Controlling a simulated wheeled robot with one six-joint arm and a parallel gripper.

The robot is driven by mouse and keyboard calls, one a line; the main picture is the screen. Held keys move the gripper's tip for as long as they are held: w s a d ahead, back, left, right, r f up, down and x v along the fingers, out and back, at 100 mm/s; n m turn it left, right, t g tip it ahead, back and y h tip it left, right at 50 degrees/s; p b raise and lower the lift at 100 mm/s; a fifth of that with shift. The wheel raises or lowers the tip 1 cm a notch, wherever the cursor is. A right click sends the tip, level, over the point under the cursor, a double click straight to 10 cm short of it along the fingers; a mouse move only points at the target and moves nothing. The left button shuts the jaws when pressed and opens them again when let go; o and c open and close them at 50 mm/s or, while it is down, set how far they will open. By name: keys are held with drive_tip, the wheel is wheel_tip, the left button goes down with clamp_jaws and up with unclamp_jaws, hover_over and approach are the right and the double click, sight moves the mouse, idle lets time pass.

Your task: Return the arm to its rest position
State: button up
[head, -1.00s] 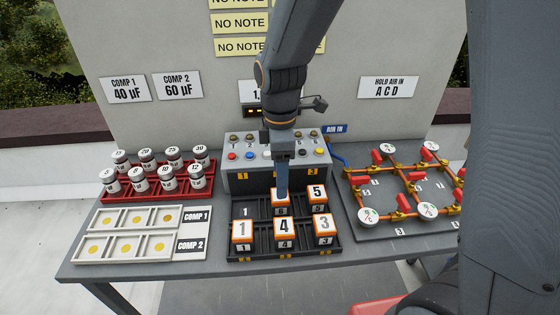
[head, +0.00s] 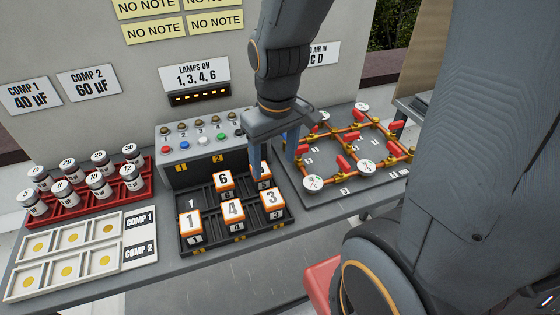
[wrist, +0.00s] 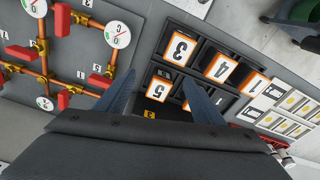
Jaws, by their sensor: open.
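My gripper (head: 272,168) is above the right back of the black block tray (head: 248,235), its two fingers apart with nothing between them. It also shows in the wrist view (wrist: 158,95). One finger partly hides the block 5 in the head view; the wrist view shows block 5 (wrist: 158,88) below, between the fingers. I cannot tell the exact gap to it. The blocks 6 (head: 223,179), 4 (head: 233,210), 3 (head: 272,197) and 1 (head: 190,219) sit in tray slots. The back left slot is empty.
The lamp box (head: 190,143) with coloured buttons stands behind the tray. The pipe board (head: 335,188) with red-handled valves and gauges is close on the right. A red rack (head: 105,202) of capacitors and white compartment trays (head: 70,237) are on the left. Notes and signs hang on the wall.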

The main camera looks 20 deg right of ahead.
drive_tip(key=shift+s+d+f+m, duration=0.3)
drive_tip(key=shift+s+d+m, duration=0.4)
drive_tip(key=shift+m, duration=0.5)
